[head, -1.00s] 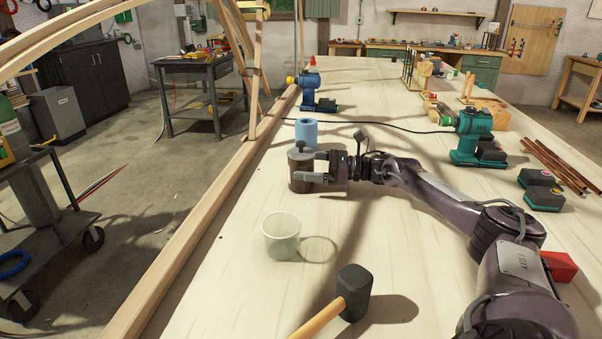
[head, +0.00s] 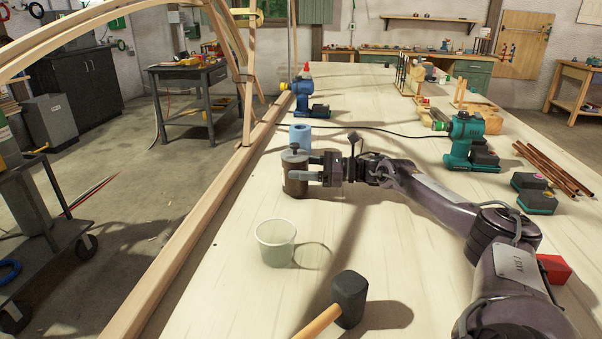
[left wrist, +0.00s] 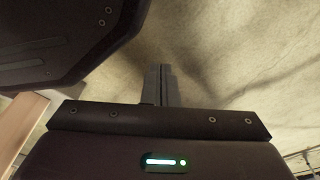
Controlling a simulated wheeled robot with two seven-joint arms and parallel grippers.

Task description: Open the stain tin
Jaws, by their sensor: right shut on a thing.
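The stain tin (head: 295,182) is a dark brown round can with a grey lid (head: 294,155) that carries a small dark knob. It stands upright on the workbench in the head view, left of my right gripper. My right gripper (head: 309,170) reaches in from the right and is shut on the tin's body, one finger across its near side. The lid sits on the tin. My left gripper is outside the head view. In the left wrist view, its fingers (left wrist: 159,85) are together with nothing between them, above a blurred pale floor.
A blue roll (head: 300,135) is just behind the tin. Bent laths (head: 190,215) run along the left edge.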

